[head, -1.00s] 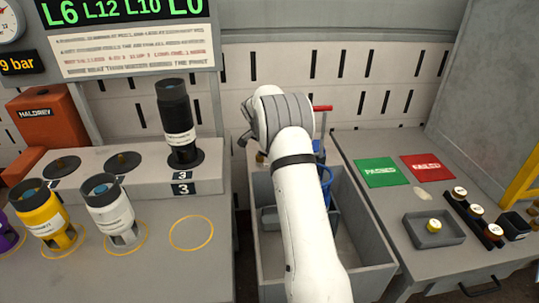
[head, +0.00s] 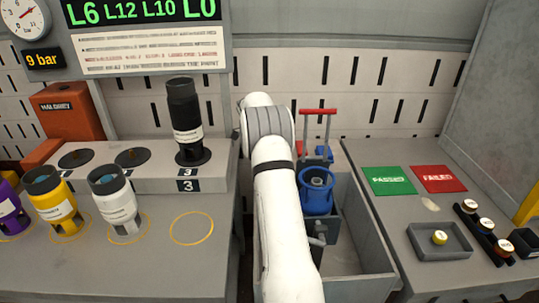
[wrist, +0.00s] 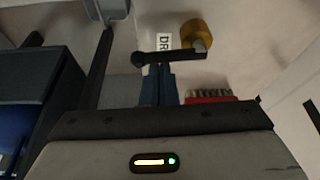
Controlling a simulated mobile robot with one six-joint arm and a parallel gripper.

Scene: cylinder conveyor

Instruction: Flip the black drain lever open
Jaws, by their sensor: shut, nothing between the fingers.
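The black drain lever (wrist: 172,56) shows in the wrist view as a bar lying across the picture, with a rounded knob at its left end. Its right end meets a brass-coloured fitting (wrist: 196,34). A white label (wrist: 164,42) beginning "DR" is partly hidden behind the lever. My gripper (wrist: 158,72) is shut and empty, its fingertips at the lever's left half. I cannot tell whether they touch it. In the head view my arm hides the gripper and the lever.
A blue pump-like body (head: 316,192) and a red T-handle (head: 318,112) stand by the grey bin (head: 367,215), right of my arm. Cylinders stand on the left bench (head: 150,262). The right bench holds a green pad (head: 389,180), a red pad (head: 438,178) and a small tray (head: 438,252).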

